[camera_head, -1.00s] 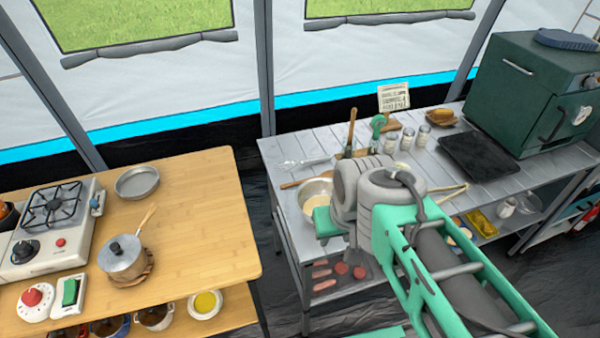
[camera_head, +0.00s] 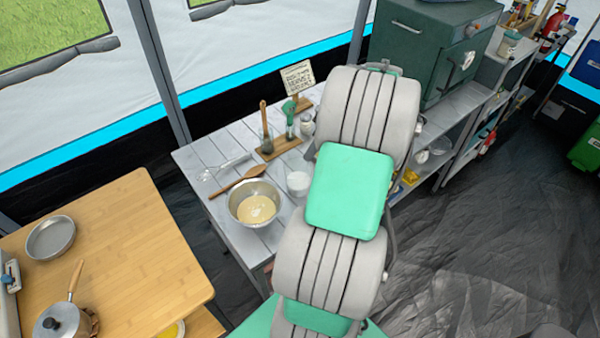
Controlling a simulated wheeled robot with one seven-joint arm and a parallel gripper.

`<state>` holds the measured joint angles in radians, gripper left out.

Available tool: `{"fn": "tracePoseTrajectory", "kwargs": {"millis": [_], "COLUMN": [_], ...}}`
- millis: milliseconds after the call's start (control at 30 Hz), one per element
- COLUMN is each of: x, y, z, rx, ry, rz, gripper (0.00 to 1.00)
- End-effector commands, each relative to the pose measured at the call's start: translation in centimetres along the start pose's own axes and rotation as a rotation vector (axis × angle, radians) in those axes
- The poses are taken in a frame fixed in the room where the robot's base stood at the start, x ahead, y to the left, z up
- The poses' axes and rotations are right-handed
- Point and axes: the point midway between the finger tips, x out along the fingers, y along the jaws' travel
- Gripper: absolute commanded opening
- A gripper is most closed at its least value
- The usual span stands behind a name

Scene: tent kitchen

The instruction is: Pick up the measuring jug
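A small clear vessel with white contents (camera_head: 298,184), which looks like the measuring jug, stands on the grey slatted table just right of the mixing bowl. My arm's large grey and green links fill the middle of the view and pass close to its right side. I cannot make out a handle or markings on it. My gripper is not visible; the arm links hide the table's right part.
A steel bowl of batter (camera_head: 257,205), a wooden spoon (camera_head: 240,180), a whisk (camera_head: 226,166) and a wooden stand with tools (camera_head: 278,146) share the grey table (camera_head: 200,155). A wooden table (camera_head: 110,240) with a saucepan (camera_head: 62,318) stands left. A green oven (camera_head: 425,45) stands behind.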

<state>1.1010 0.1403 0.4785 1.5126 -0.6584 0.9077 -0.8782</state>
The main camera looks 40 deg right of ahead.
Motion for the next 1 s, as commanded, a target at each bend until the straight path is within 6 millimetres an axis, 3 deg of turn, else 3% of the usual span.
{"fn": "tracePoseTrajectory", "kwargs": {"millis": [100, 533, 767, 1000], "x": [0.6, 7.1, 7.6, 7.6], "y": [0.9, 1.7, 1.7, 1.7], "z": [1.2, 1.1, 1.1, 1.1], "rx": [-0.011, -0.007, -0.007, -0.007], "ry": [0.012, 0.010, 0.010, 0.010], "rz": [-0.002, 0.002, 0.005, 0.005], "gripper": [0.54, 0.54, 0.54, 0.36]}}
